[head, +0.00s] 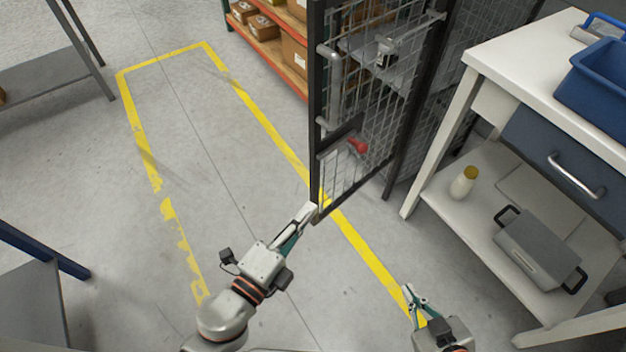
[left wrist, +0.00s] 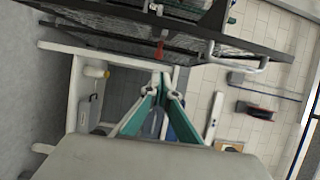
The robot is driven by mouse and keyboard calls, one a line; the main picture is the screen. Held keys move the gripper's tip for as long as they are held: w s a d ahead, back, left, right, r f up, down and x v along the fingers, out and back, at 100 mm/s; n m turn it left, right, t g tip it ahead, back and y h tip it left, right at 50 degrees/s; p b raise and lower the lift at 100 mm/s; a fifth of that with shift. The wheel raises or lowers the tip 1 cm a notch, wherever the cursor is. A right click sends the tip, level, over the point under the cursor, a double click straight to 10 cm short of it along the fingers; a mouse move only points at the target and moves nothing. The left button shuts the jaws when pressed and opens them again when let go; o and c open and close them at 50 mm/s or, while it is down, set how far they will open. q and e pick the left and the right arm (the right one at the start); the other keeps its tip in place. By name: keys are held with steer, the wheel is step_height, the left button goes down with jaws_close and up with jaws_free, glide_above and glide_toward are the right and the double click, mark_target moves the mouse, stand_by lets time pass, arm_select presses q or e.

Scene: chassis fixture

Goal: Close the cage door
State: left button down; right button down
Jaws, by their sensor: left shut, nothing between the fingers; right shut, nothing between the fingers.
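The cage door (head: 345,178), a black frame with wire mesh, stands open and juts out towards me. Its grey bar handle (head: 331,85) is on the near edge. In the left wrist view the door (left wrist: 120,38) crosses the top, with the handle (left wrist: 237,61) to the right. My left gripper (head: 309,210) is shut and empty beside the door's lower near corner; I cannot tell whether it touches the frame. Its fingertips also show in the left wrist view (left wrist: 162,82). My right gripper (head: 409,291) is shut and empty, low and right of the door.
A white workbench (head: 520,50) with a blue bin (head: 598,85) stands to the right. Its lower shelf holds a yellow-capped bottle (head: 464,183) and a grey case (head: 538,252). An orange shelf rack (head: 270,45) stands behind. The yellow-marked floor (head: 190,130) left of the door is clear.

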arm_select(q)
steer(key=w+d+p, duration=0.1)
steer(key=w+d, duration=0.1)
steer(key=w, duration=0.9)
steer(key=shift+w, duration=0.25)
